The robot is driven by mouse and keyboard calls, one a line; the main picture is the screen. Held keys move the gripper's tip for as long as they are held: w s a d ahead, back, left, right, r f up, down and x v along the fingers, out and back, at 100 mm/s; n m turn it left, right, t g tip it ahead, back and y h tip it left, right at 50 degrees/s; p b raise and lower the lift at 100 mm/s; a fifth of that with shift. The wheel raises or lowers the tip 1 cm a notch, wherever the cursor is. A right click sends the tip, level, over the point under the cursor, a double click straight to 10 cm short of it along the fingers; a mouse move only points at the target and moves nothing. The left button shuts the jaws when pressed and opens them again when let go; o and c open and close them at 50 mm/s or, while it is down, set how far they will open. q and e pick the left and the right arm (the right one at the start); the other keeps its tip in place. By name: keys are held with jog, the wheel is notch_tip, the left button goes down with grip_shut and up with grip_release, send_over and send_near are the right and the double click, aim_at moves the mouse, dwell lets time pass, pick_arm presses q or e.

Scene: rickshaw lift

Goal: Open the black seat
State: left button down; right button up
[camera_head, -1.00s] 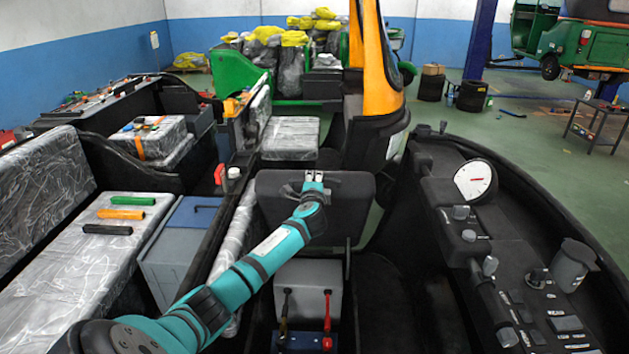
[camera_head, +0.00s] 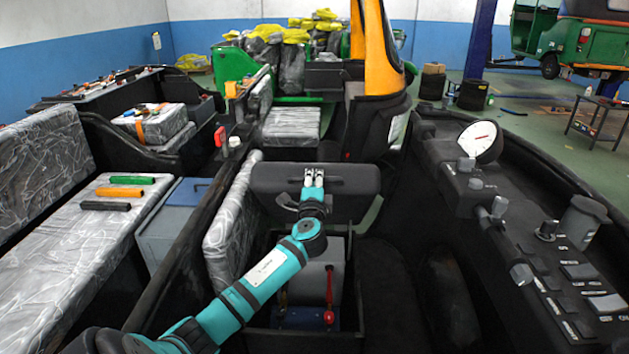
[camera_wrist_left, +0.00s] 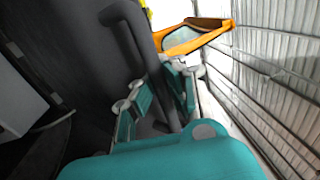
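The black seat (camera_head: 350,203) is tilted up at the middle of the head view, above an open compartment (camera_head: 347,298). A dark bar handle (camera_wrist_left: 133,38) on the seat runs between the fingers of my left gripper (camera_wrist_left: 160,100) in the left wrist view. In the head view my left gripper (camera_head: 314,178) is at the seat's upper edge, by its handle. It looks shut on the handle, though the contact is partly hidden. My right gripper is in neither view.
A grey box (camera_head: 316,279) and a red-handled tool (camera_head: 329,297) are in the compartment. A dashboard with a white gauge (camera_head: 483,142) stands to the right. A wrapped bench (camera_head: 75,250) with green, orange and black items is on the left.

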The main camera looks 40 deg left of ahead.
pick_arm(q)
jog(key=c, duration=2)
grip_release()
jog(key=shift+c, duration=0.2)
jog(key=o, duration=0.4)
jog(key=shift+r, duration=0.1)
jog(key=shift+o, duration=0.2)
jog(key=v, duration=1.2)
